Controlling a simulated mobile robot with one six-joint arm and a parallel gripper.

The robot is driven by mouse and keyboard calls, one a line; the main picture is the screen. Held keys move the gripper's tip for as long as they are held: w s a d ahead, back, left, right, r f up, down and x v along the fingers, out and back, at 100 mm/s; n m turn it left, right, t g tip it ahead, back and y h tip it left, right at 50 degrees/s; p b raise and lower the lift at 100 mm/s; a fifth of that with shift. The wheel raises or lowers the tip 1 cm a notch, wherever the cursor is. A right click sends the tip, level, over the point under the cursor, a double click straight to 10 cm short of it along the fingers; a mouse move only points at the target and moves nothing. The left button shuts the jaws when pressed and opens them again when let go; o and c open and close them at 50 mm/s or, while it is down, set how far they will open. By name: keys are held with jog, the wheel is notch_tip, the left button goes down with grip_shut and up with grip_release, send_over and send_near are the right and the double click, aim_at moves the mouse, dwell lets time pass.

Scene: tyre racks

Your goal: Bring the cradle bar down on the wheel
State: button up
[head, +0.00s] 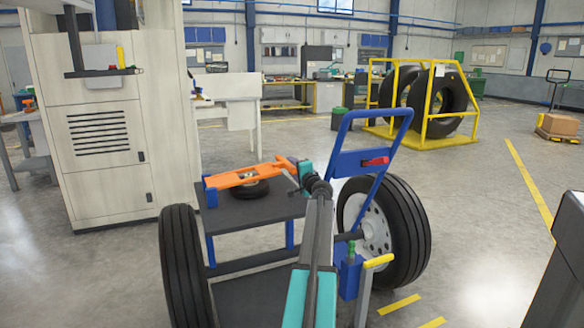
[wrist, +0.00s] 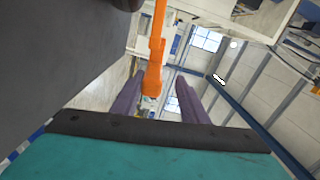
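The orange cradle bar (head: 232,179) stretches over a small dark wheel (head: 252,192) on the cart's upper shelf. Its left end is at a blue post; its right end is close to my gripper (head: 302,172). I cannot tell whether the bar touches the wheel. In the wrist view my gripper (wrist: 158,108) has its two dark purple fingers apart. The orange bar (wrist: 154,68) shows between them, nearer the left finger, with a gap on the right. The wheel is not clear in the wrist view.
The cart's black upper shelf (head: 255,212) has blue posts and a blue handle frame (head: 345,160). Large tyres stand at its left (head: 183,265) and right (head: 408,235). A grey cabinet (head: 90,130) stands behind left. Open floor lies to the right.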

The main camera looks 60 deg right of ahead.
jog(key=p+v, duration=0.1)
jog(key=v, duration=1.1)
jog(key=shift+p, duration=0.3)
jog(key=shift+s+d, duration=0.1)
jog(key=shift+s, duration=0.05)
